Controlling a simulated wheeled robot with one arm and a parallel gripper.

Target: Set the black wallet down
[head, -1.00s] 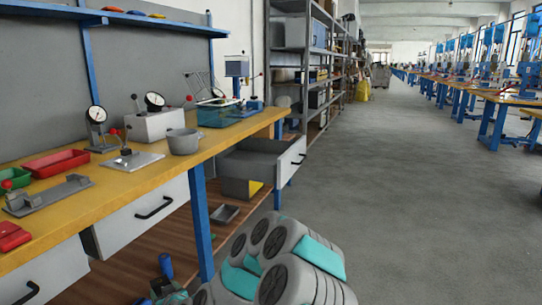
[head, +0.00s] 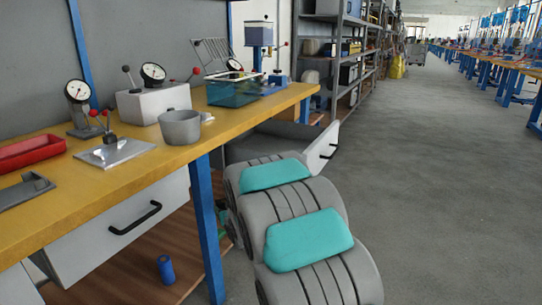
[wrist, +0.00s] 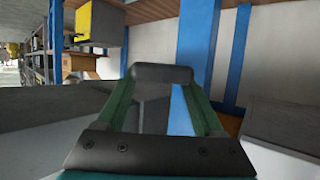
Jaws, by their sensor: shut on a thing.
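In the wrist view my gripper (wrist: 162,84) has its two green fingers closing in on a dark, rounded, flat thing (wrist: 163,73), seen nearly edge-on. It looks like the black wallet and is held between the fingertips. No surface shows touching it. In the head view my grey and teal arm stands in front of the bench's right end and hides the gripper and the wallet.
The yellow-topped workbench (head: 120,185) carries a grey cup (head: 180,127), a metal plate fixture (head: 114,152), dial gauges, a red tray (head: 30,152) and a teal-sided box (head: 233,92). A drawer (head: 322,148) stands open beside my arm. The aisle floor (head: 430,180) is clear.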

